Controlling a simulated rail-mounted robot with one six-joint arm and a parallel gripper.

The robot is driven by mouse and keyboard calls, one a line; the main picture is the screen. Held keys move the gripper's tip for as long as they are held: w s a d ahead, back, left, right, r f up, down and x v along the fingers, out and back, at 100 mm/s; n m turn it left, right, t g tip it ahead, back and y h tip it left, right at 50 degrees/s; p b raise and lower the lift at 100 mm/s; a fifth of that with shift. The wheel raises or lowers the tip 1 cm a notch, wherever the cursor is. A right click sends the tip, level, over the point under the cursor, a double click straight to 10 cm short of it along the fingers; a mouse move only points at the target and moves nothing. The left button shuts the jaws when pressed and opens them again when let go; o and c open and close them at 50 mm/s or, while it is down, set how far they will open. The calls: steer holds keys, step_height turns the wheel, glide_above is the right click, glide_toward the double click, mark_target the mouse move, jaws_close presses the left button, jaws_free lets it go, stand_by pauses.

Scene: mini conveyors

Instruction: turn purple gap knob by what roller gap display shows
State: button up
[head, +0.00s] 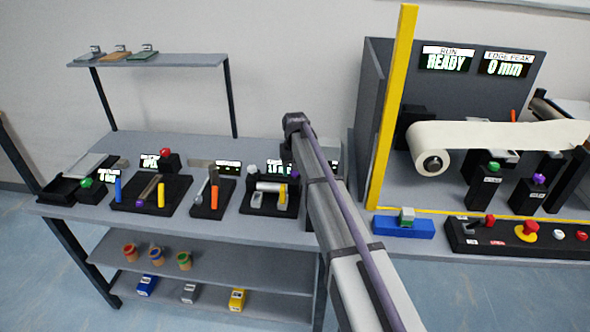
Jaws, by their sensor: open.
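A small purple knob (295,174) shows at the right end of a dark roller unit (258,207) on the left bench, close beside my arm. A lit display (274,169) stands behind that unit. It seems to begin with "1.0", but my arm hides its right part and I cannot read the rest. Another purple knob (539,179) sits on a black post at the right machine; its label is too small to read. My arm rises from the bottom right to a dark joint above the bench. My gripper does not show.
Other small stations with a green knob (86,183), a red knob (165,152) and orange handles stand on the left bench (310,239). A yellow post (392,110) stands before the right machine, whose displays read "READY" (446,60) and "0 mm" (506,67).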

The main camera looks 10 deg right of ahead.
mark_target(295, 172)
step_height(295, 172, up, 11)
steer(key=p, duration=1)
steer(key=shift+p, duration=0.4)
steer(key=shift+f, duration=0.1)
steer(key=s, duration=3.5)
steer(key=shift+s+a, duration=0.15)
steer(key=shift+s, duration=0.15)
